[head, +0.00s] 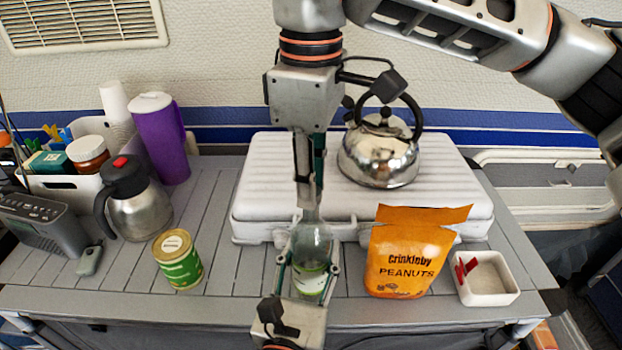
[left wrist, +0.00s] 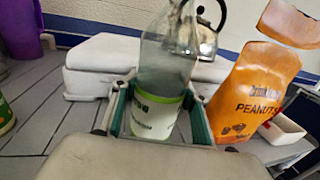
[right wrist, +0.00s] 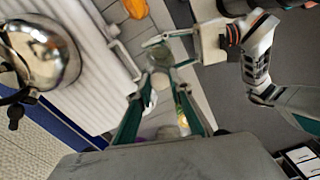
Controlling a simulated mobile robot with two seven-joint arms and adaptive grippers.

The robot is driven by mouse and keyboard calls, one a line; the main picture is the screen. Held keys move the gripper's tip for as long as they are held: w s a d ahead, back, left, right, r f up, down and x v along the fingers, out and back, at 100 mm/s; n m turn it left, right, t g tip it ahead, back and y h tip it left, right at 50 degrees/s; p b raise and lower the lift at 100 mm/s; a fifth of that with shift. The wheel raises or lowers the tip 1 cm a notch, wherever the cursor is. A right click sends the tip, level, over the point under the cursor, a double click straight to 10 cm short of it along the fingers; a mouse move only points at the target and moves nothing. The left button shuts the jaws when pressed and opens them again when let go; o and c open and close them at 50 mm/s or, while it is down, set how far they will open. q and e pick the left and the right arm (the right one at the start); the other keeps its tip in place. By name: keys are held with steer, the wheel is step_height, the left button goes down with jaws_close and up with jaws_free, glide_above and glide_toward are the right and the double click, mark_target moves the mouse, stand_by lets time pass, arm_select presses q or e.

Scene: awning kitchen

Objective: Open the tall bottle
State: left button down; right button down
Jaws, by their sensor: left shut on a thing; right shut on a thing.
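The tall bottle (head: 312,243) is clear, with a green and white label, and stands upright at the table's front edge. My left gripper (head: 308,277) comes from the front and is shut around its body at the label. In the left wrist view the bottle (left wrist: 165,75) sits between the green finger pads, its top cut off by the frame. My right gripper (head: 308,203) points down from above and is shut on the bottle's top. The fingers hide the cap, and I cannot tell whether it is apart from the neck.
An orange peanuts bag (head: 405,262) stands close right of the bottle, with a small white box (head: 487,280) beyond. A green can (head: 178,262) and a steel jug (head: 138,205) are left. Behind are a white case (head: 270,190) and a kettle (head: 378,160). Bare table lies between can and bottle.

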steer(key=n, duration=0.3)
steer(key=shift+r+n, duration=0.1)
steer(key=shift+n, duration=0.3)
steer(key=n, duration=0.3)
steer(key=shift+n, duration=0.4)
steer(key=n, duration=1)
steer(key=shift+n, duration=0.4)
steer(key=n, duration=0.3)
steer(key=shift+n, duration=0.3)
steer(key=n, duration=3.1)
steer(key=shift+r, duration=0.3)
